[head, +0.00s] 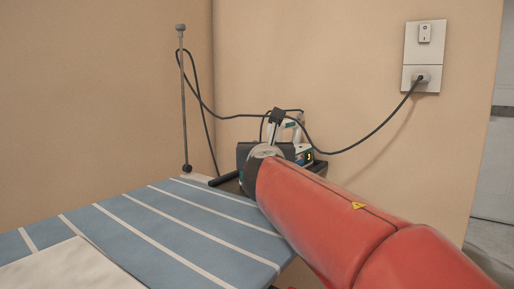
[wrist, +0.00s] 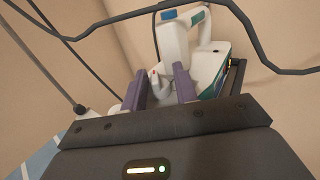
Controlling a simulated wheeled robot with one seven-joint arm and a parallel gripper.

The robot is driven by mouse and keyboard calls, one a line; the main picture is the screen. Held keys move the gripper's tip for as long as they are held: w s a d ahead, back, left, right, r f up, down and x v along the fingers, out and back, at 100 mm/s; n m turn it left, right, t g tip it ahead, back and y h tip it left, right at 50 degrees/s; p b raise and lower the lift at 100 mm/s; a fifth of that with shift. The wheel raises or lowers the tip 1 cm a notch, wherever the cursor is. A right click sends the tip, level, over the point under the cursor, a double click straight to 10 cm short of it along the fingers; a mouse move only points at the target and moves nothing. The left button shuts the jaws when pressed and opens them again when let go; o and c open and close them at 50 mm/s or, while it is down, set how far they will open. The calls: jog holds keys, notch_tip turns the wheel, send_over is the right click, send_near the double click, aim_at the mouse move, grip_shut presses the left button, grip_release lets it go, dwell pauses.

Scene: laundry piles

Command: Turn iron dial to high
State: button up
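The iron (wrist: 204,62), white with teal trim, stands in the wrist view just beyond my gripper (wrist: 160,72). In the head view only part of the iron (head: 296,128) shows behind my arm, at the far end of the board. My gripper's two purple fingers are apart, with a gap between them. A small pale rounded part with a reddish spot (wrist: 154,79) shows in that gap; I cannot tell whether it is the dial or whether a finger touches it. No dial setting is readable. In the head view my red arm hides the fingers.
The blue-and-white striped ironing board (head: 150,232) spans the lower left, with a pale cloth (head: 70,272) on it. A thin upright rod (head: 184,100) stands at its far end. A dark cord (head: 365,140) runs to the wall outlet (head: 421,78) and crosses above the fingers in the wrist view.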

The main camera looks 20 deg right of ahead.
jog(key=shift+a+n+y, duration=0.1)
jog(key=shift+n+y, duration=0.2)
jog(key=shift+y, duration=0.2)
